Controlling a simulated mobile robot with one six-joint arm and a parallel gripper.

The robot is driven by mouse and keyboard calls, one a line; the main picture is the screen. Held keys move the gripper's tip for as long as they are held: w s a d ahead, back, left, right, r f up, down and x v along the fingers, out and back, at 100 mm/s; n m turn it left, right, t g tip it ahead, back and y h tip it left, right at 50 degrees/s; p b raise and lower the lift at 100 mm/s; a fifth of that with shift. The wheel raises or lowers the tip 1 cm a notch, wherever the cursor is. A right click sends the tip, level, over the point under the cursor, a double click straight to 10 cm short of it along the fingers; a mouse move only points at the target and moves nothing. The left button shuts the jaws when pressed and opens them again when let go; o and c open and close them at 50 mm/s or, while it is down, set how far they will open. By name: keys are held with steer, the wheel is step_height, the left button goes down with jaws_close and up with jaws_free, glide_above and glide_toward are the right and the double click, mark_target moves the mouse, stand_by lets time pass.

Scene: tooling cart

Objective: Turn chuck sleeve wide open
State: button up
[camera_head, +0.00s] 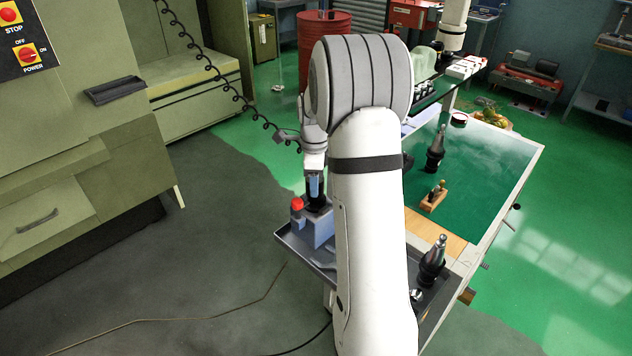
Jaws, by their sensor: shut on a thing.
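My gripper (314,187) points down at the left of my arm, with its blue fingers shut on the dark chuck sleeve (318,204). The sleeve sits on top of a blue-grey block (318,232) on the dark tray (293,251). My arm hides the right side of the block and much of the tray. The sleeve is small here, and I cannot tell how far it is turned or how wide the chuck stands.
A red knob (297,204) stands close left of the sleeve. A black tool holder (432,261) stands at the tray's right. A green-topped bench (480,165) carries another tool holder (436,150) and a wooden plane (434,196). A coiled cable (222,83) hangs at left.

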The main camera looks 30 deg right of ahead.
steer(key=n+b, duration=0.1)
steer(key=n, duration=0.3)
steer(key=shift+n, duration=0.4)
steer(key=n+b, duration=0.1)
steer(key=n, duration=0.4)
steer(key=n+b, duration=0.1)
steer(key=n, duration=0.8)
steer(key=shift+w+n, duration=0.1)
steer(key=shift+n, duration=0.2)
steer(key=n, duration=0.4)
steer(key=shift+b, duration=0.4)
steer(key=n, duration=0.5)
steer(key=shift+a, duration=0.1)
steer(key=n, duration=0.4)
steer(key=shift+n, duration=0.3)
steer(key=shift+n+b, duration=0.35)
steer(key=shift+n, duration=1.85)
